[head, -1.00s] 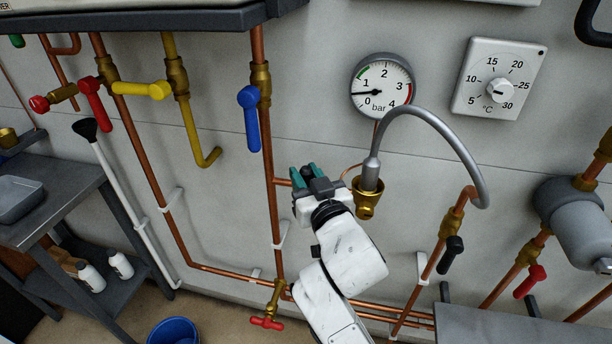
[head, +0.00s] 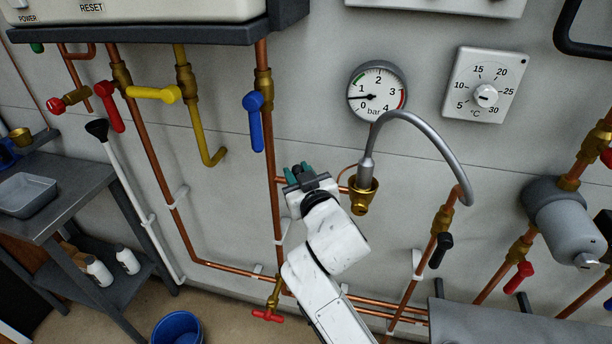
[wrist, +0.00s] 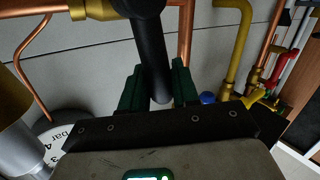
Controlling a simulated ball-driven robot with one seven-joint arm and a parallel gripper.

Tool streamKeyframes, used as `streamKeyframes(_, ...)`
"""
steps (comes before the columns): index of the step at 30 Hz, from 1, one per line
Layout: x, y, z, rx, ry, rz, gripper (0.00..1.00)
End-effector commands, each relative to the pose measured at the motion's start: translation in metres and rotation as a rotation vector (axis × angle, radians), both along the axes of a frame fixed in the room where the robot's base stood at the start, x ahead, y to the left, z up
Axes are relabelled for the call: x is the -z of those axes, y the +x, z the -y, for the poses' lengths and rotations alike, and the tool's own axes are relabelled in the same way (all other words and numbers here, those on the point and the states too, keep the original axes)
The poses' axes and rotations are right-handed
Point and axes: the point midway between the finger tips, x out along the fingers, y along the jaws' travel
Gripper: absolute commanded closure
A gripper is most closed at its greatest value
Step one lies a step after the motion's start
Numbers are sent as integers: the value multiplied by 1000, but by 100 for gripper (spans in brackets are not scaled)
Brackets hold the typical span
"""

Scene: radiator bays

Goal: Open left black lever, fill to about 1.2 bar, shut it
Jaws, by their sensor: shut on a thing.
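My gripper (head: 302,172) is at the wall, left of the brass valve (head: 362,196) at the lower end of the grey hose. In the wrist view its green fingers (wrist: 158,88) stand on both sides of the left black lever (wrist: 150,50) and are shut on it. The lever runs from brass fittings at the top of that view down between the fingers. In the head view the gripper mostly hides this lever. The pressure gauge (head: 378,90) has its needle between 0 and 1, near 0.5 bar.
A second black lever (head: 441,250) is on the pipe at the hose's right end. A blue lever (head: 254,120) hangs left of my gripper. A red lever (head: 518,277) is at lower right. A blue bucket (head: 176,328) stands on the floor.

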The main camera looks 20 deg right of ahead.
Motion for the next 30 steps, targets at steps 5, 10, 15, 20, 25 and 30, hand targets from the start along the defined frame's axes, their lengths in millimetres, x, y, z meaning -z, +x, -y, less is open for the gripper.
streamKeyframes(5, -3, 16, -10, -4, -131, -98, 100)
streamKeyframes(10, 3, 22, -19, -4, -260, -191, 100)
streamKeyframes(15, 11, 28, -26, -3, -379, -276, 100)
streamKeyframes(20, 18, 32, -31, -1, -471, -342, 100)
streamKeyframes(25, 24, 34, -35, -2, -542, -394, 100)
streamKeyframes(30, 28, 36, -37, -1, -586, -424, 100)
